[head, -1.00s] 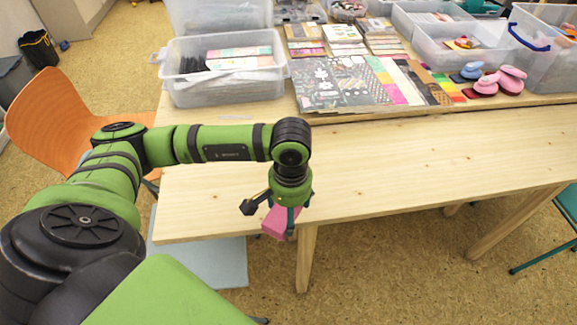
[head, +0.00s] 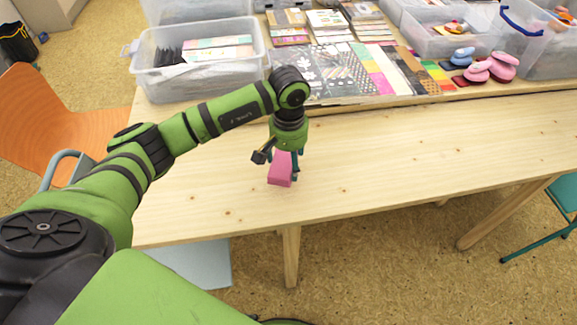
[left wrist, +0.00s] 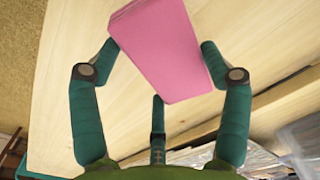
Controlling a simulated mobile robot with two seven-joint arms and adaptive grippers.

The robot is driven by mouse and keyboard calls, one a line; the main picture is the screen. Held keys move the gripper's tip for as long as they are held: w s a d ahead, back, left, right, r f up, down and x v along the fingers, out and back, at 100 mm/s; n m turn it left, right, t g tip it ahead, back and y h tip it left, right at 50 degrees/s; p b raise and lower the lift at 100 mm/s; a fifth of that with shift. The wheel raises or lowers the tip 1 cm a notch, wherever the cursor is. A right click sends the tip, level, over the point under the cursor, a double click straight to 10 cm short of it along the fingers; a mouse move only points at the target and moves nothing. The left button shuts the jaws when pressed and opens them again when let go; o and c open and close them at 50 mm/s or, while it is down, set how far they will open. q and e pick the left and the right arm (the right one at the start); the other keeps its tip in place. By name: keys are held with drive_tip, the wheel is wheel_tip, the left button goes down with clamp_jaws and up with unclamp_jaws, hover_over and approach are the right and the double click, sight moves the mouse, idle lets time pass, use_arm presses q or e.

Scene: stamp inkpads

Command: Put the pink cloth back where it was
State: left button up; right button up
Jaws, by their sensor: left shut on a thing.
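The pink cloth (head: 281,170) is a folded, block-like pink piece. It hangs below my left gripper (head: 285,158), over the wooden table (head: 420,150) near its front edge. In the left wrist view the cloth (left wrist: 158,50) sits between the teal fingers of my left gripper (left wrist: 158,60), which are shut on it. The cloth looks tilted in that view. I cannot tell exactly how high it is above the wood. My right gripper is in neither view.
A clear plastic bin (head: 200,75) stands at the back left. Patterned paper sheets (head: 340,75) and several pink and blue stamp pieces (head: 478,72) lie along the back. An orange chair (head: 40,125) is at the left. The front strip of the table is mostly bare.

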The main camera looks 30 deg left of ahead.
sight(288, 169)
use_arm(q)
drive_tip(key=shift+f, duration=0.3)
wheel_tip(288, 169, down, 3)
drive_tip(key=shift+f+p, duration=0.1)
drive_tip(key=shift+p, duration=0.35)
drive_tip(key=shift+f, duration=0.25)
drive_tip(key=o, duration=1)
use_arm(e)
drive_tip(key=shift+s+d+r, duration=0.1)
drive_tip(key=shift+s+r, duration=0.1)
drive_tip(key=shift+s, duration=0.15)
